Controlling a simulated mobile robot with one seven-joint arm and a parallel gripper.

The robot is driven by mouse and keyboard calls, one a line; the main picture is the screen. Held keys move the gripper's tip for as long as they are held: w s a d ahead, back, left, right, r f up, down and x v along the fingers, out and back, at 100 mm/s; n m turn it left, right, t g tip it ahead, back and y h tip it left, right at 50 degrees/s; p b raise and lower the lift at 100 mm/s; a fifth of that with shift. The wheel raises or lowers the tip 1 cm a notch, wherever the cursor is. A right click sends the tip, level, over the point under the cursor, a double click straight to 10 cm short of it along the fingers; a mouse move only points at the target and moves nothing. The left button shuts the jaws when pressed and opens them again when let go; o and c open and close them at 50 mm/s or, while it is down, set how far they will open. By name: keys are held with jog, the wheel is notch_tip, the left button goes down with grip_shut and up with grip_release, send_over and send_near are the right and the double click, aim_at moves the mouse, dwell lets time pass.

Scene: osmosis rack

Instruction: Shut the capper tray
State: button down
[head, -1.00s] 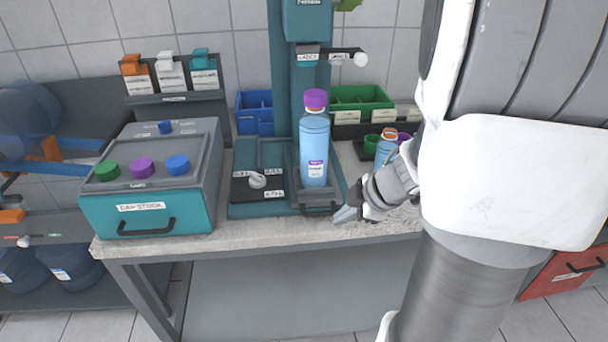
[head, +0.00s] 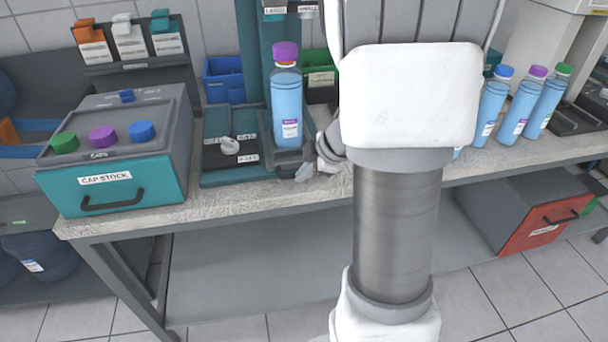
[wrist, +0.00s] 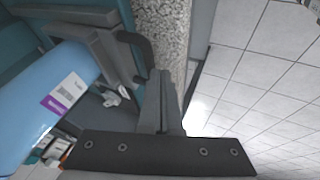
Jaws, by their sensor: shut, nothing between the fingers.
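The capper (head: 252,60) is a teal column over a teal base on the bench. A blue bottle (head: 286,105) with a purple cap stands upright on the tray. My gripper (head: 304,173) is shut and empty at the tray's front. In the wrist view my fingertips (wrist: 160,75) are beside the handle's near end; I cannot tell if they touch.
A teal cap stock box (head: 120,185) with coloured caps on top stands left on the bench (head: 215,203). Capped blue bottles (head: 521,105) stand at the right. Blue (head: 224,85) and green bins are behind the capper. Open floor lies before the bench.

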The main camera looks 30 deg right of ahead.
aim_at(292, 138)
jog(key=shift+w+d+r+p, duration=0.15)
jog(key=shift+w+p, duration=0.35)
jog(key=shift+p, duration=0.05)
jog(key=w+d+p, duration=0.1)
jog(key=w+p, duration=0.3)
jog(key=w, duration=0.1)
jog(key=w+d+p, duration=0.2)
jog(key=w+p, duration=0.2)
jog(key=w, duration=0.1)
jog(key=w+d+p, duration=0.1)
jog(key=w+p, duration=0.3)
jog(key=shift+w+d, duration=0.15)
jog(key=shift+w, duration=0.25)
jog(key=shift+s+a+p, duration=0.2)
jog(key=shift+s+p, duration=0.25)
jog(key=shift+p, duration=0.05)
jog(key=shift+s+a+r+p, duration=0.2)
jog(key=shift+s+p, duration=0.1)
jog(key=shift+s, duration=0.4)
jog(key=shift+s+a+r+p, duration=0.1)
jog(key=shift+s+a+p, duration=0.15)
jog(key=shift+s, duration=0.4)
jog(key=p+v, duration=0.2)
jog(key=v, duration=0.8)
jog(key=shift+s, duration=0.2)
